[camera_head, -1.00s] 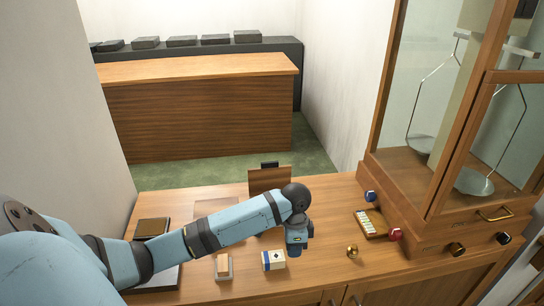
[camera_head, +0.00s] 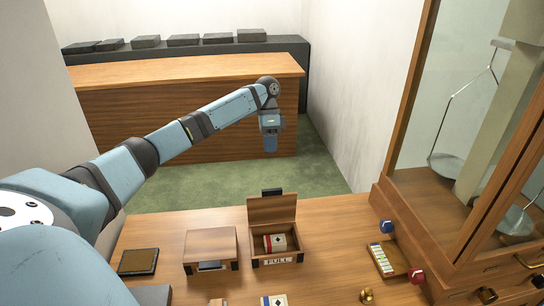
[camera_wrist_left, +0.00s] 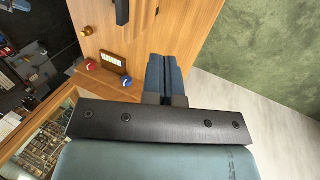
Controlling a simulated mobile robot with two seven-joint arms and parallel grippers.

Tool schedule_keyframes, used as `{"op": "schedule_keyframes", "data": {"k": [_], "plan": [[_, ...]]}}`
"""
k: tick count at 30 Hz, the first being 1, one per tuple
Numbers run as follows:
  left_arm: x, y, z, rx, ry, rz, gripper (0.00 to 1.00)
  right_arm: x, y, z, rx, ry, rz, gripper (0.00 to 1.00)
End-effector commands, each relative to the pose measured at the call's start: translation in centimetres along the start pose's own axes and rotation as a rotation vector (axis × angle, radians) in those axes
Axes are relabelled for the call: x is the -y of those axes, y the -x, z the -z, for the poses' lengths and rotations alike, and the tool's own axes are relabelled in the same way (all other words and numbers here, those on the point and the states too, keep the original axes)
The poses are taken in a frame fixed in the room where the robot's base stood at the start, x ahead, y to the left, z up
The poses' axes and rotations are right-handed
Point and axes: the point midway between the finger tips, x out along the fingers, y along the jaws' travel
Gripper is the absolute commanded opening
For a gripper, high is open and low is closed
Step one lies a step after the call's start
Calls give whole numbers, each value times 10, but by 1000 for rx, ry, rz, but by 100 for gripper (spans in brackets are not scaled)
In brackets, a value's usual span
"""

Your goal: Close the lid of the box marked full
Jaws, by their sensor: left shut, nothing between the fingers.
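The box marked FULL (camera_head: 277,262) stands on the wooden counter in the head view, with its lid (camera_head: 271,209) raised upright at the back. A small white, red and blue packet (camera_head: 275,243) lies inside it. My left gripper (camera_head: 270,150) is shut and empty, held up in the air beyond the counter's far edge, above and behind the open lid. In the left wrist view its blue fingers (camera_wrist_left: 165,75) are together, with the counter and floor below. My right gripper is not in view.
A second wooden box (camera_head: 210,247) with its lid down stands left of the full box. A dark tray (camera_head: 138,262) lies further left. A small slotted rack (camera_head: 383,258), knobs and a glass balance case (camera_head: 455,170) are at the right.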

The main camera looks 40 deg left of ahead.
Motion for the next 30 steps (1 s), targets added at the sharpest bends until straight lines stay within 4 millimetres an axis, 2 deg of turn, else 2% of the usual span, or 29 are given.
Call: {"op": "schedule_keyframes", "data": {"k": [12,19,30], "plan": [[-1,-86,-1,4,0,-2,0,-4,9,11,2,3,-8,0],[-30,-98,-1,2,-2,0,0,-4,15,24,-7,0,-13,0],[-38,-102,0,1,0,0,0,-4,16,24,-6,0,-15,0]]}}
